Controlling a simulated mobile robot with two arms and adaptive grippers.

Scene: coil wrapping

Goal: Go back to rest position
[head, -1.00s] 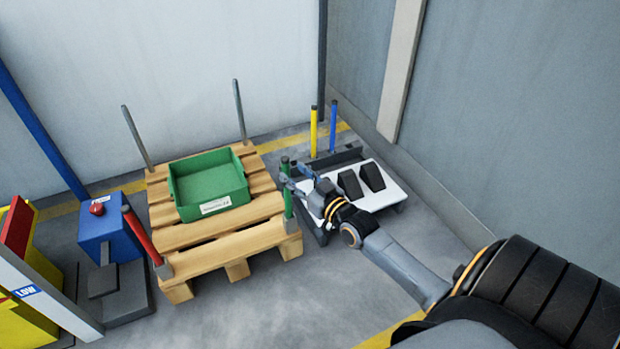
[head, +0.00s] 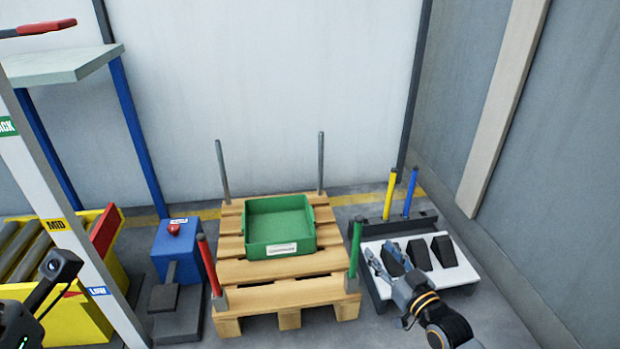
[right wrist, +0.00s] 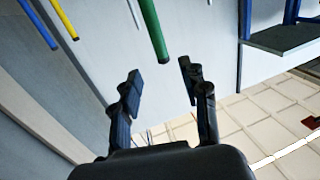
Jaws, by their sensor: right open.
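My right gripper (head: 383,256) is at the lower right in the head view, with its fingers apart and nothing between them. It is in front of a white-topped stand with dark wedge blocks (head: 443,252), just right of the green post (head: 355,246). In the right wrist view the open fingers (right wrist: 161,69) frame the end of a green post (right wrist: 151,28), which seems to lie beyond the fingertips. Dark parts at the left edge of the head view look like my left arm; its fingers cannot be made out.
A wooden pallet (head: 270,298) holds a green bin (head: 281,240) and upright posts. A blue box with a red button (head: 175,240) stands left of it. A yellow roller unit (head: 90,285) and a pale upright are farther left. Walls close the back and right.

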